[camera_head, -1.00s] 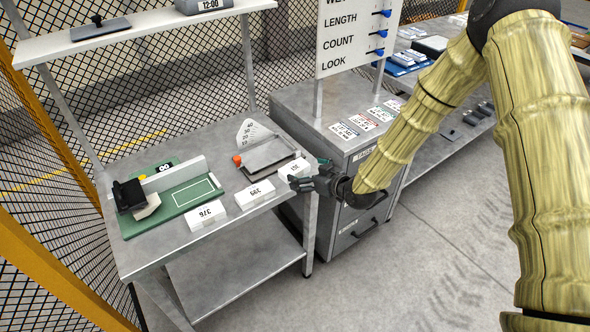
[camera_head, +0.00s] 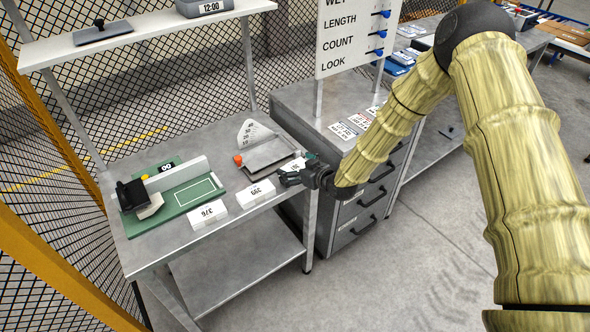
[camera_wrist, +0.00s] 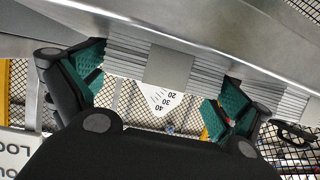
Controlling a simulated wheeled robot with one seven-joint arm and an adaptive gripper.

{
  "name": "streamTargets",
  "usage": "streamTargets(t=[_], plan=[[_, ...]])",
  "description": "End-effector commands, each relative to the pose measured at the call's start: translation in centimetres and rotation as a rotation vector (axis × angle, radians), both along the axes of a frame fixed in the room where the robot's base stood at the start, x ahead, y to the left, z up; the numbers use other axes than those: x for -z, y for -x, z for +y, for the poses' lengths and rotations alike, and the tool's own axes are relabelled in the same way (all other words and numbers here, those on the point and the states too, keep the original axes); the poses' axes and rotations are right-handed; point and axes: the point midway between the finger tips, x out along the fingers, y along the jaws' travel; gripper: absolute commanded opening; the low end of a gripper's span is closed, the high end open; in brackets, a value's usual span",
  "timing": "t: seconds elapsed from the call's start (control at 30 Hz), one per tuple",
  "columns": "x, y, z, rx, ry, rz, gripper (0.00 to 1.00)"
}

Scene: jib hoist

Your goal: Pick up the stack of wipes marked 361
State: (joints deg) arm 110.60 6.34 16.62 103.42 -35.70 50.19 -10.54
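Three white wipe stacks stand along the front edge of the grey table. The left one, marked 376 (camera_head: 207,214), and the middle one, apparently marked 399 (camera_head: 256,194), are in plain view. The right-hand stack (camera_head: 296,165) is partly hidden behind my gripper (camera_head: 284,177), and its number is not fully readable. In the wrist view, a ridged, layered grey stack with a plain band (camera_wrist: 168,66) lies across the view in front of my gripper (camera_wrist: 160,85). The green-padded fingers are spread apart. I cannot tell whether they touch the stack.
A green board (camera_head: 175,200) with a black-handled device is at the table's left. A metal plate with a dial (camera_head: 254,132) sits behind the stacks. A drawer cabinet (camera_head: 350,215) stands close on the right. A shelf (camera_head: 150,24) hangs above the back.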

Motion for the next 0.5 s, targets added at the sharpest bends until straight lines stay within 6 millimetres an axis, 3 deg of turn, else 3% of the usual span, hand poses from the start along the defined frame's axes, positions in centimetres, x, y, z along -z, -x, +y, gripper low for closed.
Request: streamTargets(t=[0.03, 0.17, 0.5], plan=[[-0.01, 0.00, -0.01, 0.000, 0.000, 0.000, 0.91], [-0.02, 0.00, -0.02, 0.000, 0.000, 0.000, 0.67], [-0.12, -0.01, -0.04, 0.000, -0.001, -0.001, 0.66]])
